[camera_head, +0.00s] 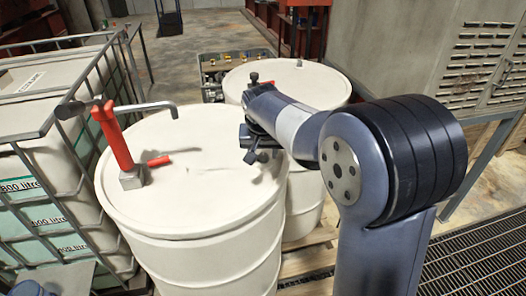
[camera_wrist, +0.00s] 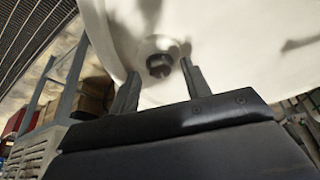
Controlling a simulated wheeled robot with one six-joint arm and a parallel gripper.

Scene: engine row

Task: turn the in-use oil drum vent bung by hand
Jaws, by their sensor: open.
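The front white oil drum (camera_head: 210,205) has a red hand pump (camera_head: 112,135) standing in its lid. My gripper (camera_head: 251,156) is low over the right side of this lid and hides the lid there. In the wrist view, a round vent bung (camera_wrist: 159,63) with a dark centre sits in the pale lid. The two fingers of my gripper (camera_wrist: 160,72) are apart, one on each side of the bung's near edge in the picture. I cannot tell whether they touch it.
A second white drum (camera_head: 325,88) stands close behind and to the right. A caged white tank (camera_head: 40,150) is at the left. A crate of small items (camera_head: 215,70) lies behind, and a grey cabinet (camera_head: 420,60) stands at the right.

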